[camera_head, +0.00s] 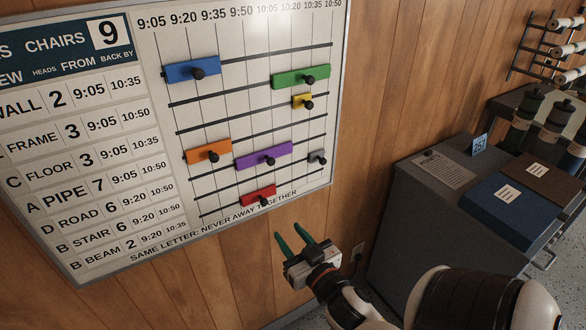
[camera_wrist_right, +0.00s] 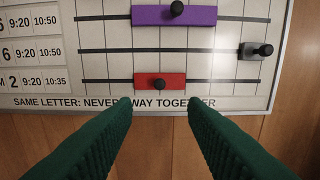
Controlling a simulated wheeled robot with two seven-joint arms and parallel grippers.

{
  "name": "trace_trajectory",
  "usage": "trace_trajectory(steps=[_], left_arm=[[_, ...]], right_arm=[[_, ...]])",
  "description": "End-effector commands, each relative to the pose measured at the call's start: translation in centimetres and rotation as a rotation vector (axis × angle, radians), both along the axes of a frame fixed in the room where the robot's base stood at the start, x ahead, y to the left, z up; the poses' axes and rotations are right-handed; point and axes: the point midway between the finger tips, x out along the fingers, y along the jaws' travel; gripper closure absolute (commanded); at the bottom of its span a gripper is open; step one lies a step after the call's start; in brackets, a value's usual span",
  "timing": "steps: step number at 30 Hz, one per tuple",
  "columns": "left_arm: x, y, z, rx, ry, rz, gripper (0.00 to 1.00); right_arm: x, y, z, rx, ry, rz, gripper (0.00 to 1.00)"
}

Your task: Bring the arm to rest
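My right gripper (camera_head: 291,241) is in front of the wood wall, just below the lower edge of the wall board (camera_head: 230,215). Its two green fingers are spread apart with nothing between them. In the right wrist view the fingers (camera_wrist_right: 160,110) point toward the red block (camera_wrist_right: 160,82) on the board's lowest rail, with a gap between. The red block (camera_head: 258,195) has a black knob. My left gripper is not in view.
Blue (camera_head: 192,71), green (camera_head: 301,76), yellow (camera_head: 302,101) and orange (camera_head: 208,151) blocks sit higher on the board. A grey cabinet (camera_head: 420,215) with a blue folder (camera_head: 512,210) stands at the right. Dark bottles (camera_head: 524,115) and a rack of rolls (camera_head: 560,50) are behind it.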

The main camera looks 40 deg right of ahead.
Motion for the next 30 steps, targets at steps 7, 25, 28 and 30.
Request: trace_trajectory(steps=[7,25,28,30], left_arm=[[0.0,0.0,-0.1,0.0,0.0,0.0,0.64],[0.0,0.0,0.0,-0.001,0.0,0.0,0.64],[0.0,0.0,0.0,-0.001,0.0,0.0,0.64],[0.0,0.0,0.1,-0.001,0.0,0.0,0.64]], right_arm=[[-0.4,0.1,0.1,0.001,-0.001,0.0,0.61],[0.1,0.4,-5.1,0.024,0.098,0.006,0.61],[0.2,1.3,-11.6,0.049,0.227,0.021,0.61],[-0.3,2.3,-16.8,0.063,0.335,0.038,0.61]])
